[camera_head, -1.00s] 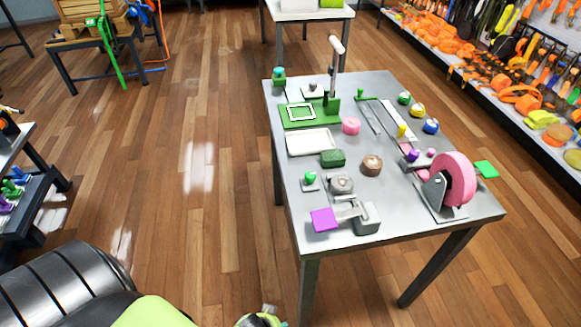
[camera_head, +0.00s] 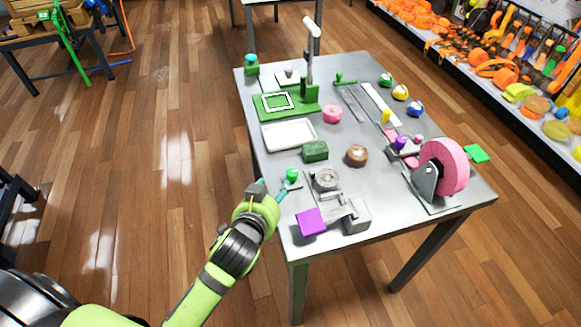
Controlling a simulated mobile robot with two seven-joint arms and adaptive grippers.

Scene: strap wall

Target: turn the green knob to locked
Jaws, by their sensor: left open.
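The small green knob (camera_head: 292,174) stands on a grey plate near the left edge of the grey table (camera_head: 341,248). It looks upright, but its turn position is too small to read. My left gripper (camera_head: 272,188) comes in from the lower left, with its teal fingertips just left of the knob's plate. It is open and looks empty. I cannot tell if a fingertip touches the plate. My right gripper is not in view.
A purple block (camera_head: 310,222) and a round grey fixture (camera_head: 325,180) stand close to the knob. A green block (camera_head: 315,151), a white tray (camera_head: 289,134) and a pink wheel (camera_head: 446,167) are also on the table.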

